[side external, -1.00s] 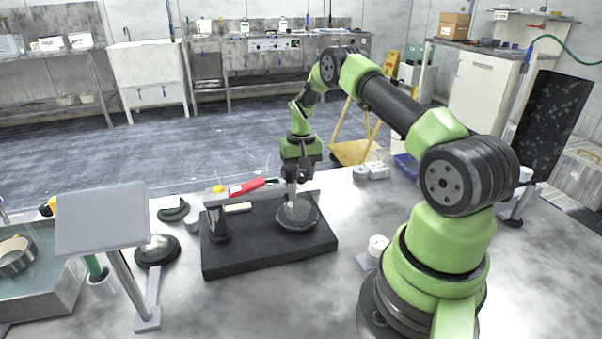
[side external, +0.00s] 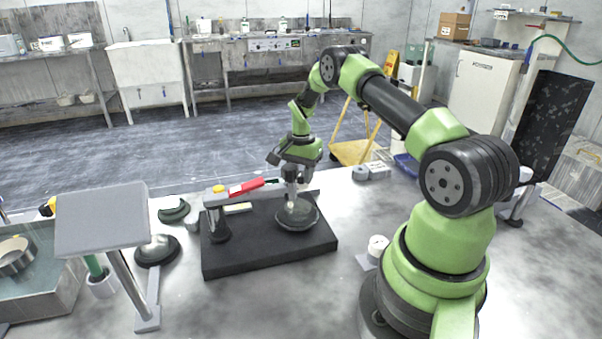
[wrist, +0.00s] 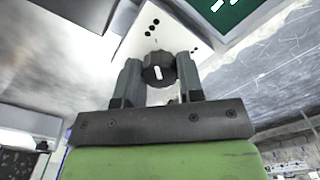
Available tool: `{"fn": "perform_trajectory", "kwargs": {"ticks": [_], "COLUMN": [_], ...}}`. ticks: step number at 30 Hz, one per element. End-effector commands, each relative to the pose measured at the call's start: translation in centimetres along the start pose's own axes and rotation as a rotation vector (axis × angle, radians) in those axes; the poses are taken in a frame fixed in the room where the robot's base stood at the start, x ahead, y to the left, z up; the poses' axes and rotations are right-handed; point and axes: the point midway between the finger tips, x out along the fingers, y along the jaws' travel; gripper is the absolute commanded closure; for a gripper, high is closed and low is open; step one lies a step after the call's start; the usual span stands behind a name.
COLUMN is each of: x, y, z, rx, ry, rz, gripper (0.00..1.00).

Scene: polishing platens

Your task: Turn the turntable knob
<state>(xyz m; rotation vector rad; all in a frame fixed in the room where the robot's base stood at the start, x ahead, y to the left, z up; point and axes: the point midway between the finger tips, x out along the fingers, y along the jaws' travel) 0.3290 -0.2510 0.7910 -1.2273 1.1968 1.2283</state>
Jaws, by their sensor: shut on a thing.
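The turntable knob (wrist: 160,74) is a dark, ribbed round knob with a white mark, seen in the wrist view in front of a pale panel (wrist: 130,42). My gripper (wrist: 158,63) has one finger on each side of the knob and is shut on it. In the side view my gripper (side external: 291,202) points down at the round turntable (side external: 297,219), which sits on the right part of a black base (side external: 262,256). The knob cannot be made out in the side view, where the fingers and blur hide it.
A dark domed disc (side external: 156,250), a tilted grey panel on a stand (side external: 102,220) and a tray (side external: 45,285) are at left. The bench front is clear.

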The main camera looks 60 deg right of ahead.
Motion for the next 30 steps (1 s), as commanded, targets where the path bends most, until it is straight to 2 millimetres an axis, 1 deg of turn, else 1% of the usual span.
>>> {"fn": "perform_trajectory", "kwargs": {"ticks": [16,17,18,20,27,30], "x": [-0.09,-0.09,-0.09,-0.08,-0.05,-0.46], "y": [-0.04,-0.04,-0.04,-0.03,-0.01,-0.03], "z": [-0.07,-0.07,-0.07,-0.07,-0.04,-0.05], "rx": [0.025,0.025,0.025,0.025,0.025,0.026], "ry": [0.003,0.003,0.003,0.003,0.001,0.002], "rz": [-0.002,-0.002,-0.002,-0.002,-0.001,-0.001], "gripper": [0.89,0.63,0.54,0.40,0.40,0.40]}}
